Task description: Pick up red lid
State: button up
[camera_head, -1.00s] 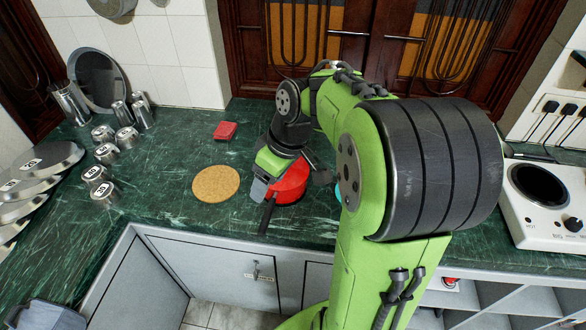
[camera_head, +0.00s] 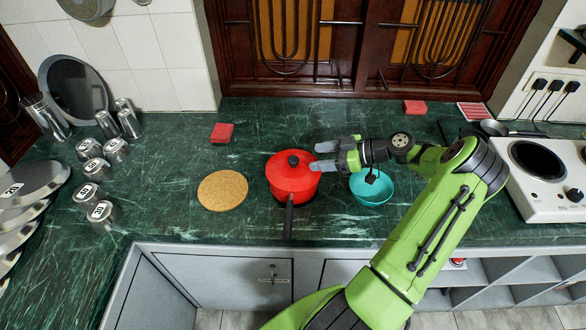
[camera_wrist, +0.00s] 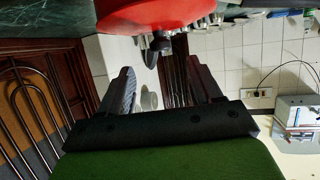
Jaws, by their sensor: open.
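The red lid (camera_head: 283,166) with a black knob (camera_head: 293,160) sits on a red pot (camera_head: 296,196), whose dark handle points to the front. My gripper (camera_head: 317,156) is open and empty at the right edge of the lid, at about knob height, with its fingers pointing left at the knob. In the wrist view the lid (camera_wrist: 155,14) shows at the top, tipped by the camera's angle. Its knob (camera_wrist: 156,50) appears in the gap between the fingertips of my gripper (camera_wrist: 153,62). I cannot tell whether the fingers touch the lid.
A teal bowl (camera_head: 372,194) stands below my wrist, right of the pot. A cork mat (camera_head: 222,190) and a red block (camera_head: 222,132) are on the left. Metal canisters (camera_head: 100,212) stand further left, and a white stove (camera_head: 545,175) is at the right.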

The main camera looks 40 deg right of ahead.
aim_at(295, 159)
jog(key=x, duration=0.9)
jog(key=shift+s, duration=0.1)
grip_shut()
